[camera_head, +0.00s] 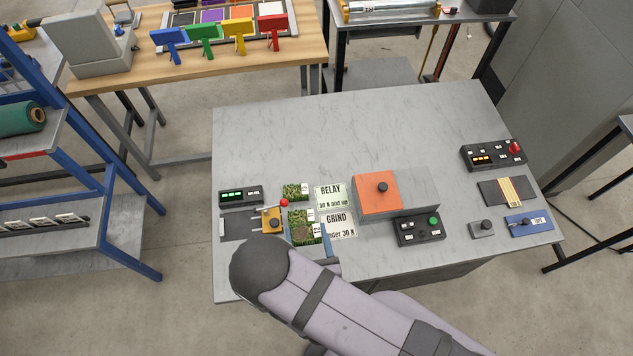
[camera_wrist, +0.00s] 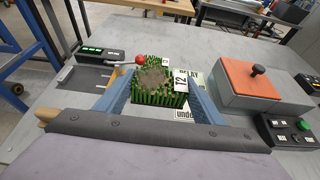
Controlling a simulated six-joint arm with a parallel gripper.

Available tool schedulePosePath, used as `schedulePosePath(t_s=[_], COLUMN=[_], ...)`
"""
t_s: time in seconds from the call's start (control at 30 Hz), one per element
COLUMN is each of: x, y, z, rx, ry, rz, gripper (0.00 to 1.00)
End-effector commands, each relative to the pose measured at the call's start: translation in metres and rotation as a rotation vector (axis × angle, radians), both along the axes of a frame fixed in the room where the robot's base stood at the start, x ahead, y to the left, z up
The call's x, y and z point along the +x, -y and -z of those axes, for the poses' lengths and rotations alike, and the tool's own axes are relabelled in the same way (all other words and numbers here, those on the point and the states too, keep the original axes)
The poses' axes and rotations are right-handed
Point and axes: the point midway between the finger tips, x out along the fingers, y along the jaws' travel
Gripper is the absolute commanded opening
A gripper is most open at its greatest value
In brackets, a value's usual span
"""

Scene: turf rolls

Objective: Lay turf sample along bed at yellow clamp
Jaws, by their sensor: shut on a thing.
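A turf sample (camera_head: 301,224) with a brown bare patch and a white tag is between the blue fingers of my gripper (camera_head: 307,238). In the wrist view the fingers (camera_wrist: 158,88) are shut on this turf sample (camera_wrist: 155,77), one on each side. I cannot tell whether it touches the table. The yellow clamp (camera_head: 271,219), with a red-knobbed lever (camera_head: 284,203), is just left of the held turf, at the dark bed (camera_head: 236,227). The bed also shows in the wrist view (camera_wrist: 88,78). My arm hides part of the front of this area.
A second turf sample (camera_head: 295,191) lies behind the held one. RELAY (camera_head: 330,196) and GRIND (camera_head: 339,222) cards lie to the right, beside an orange-topped grey block (camera_head: 377,194). A green-lit display box (camera_head: 240,195) stands behind the bed. The table's back half (camera_head: 340,130) is clear.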

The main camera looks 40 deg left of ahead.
Motion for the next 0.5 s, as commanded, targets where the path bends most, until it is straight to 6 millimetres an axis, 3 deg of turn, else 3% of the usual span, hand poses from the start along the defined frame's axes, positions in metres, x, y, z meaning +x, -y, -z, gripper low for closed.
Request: schedulePosePath(t_s=[0.13,0.27,0.37,0.5], x=[0.000,0.014,0.036,0.082], y=[0.000,0.004,0.012,0.037], z=[0.000,-0.001,-0.004,-0.011], rx=[0.001,0.003,0.005,0.006], ry=[0.001,0.000,0.000,0.000], rz=[0.000,0.047,0.122,0.292], gripper=[0.37,0.37,0.37,0.37])
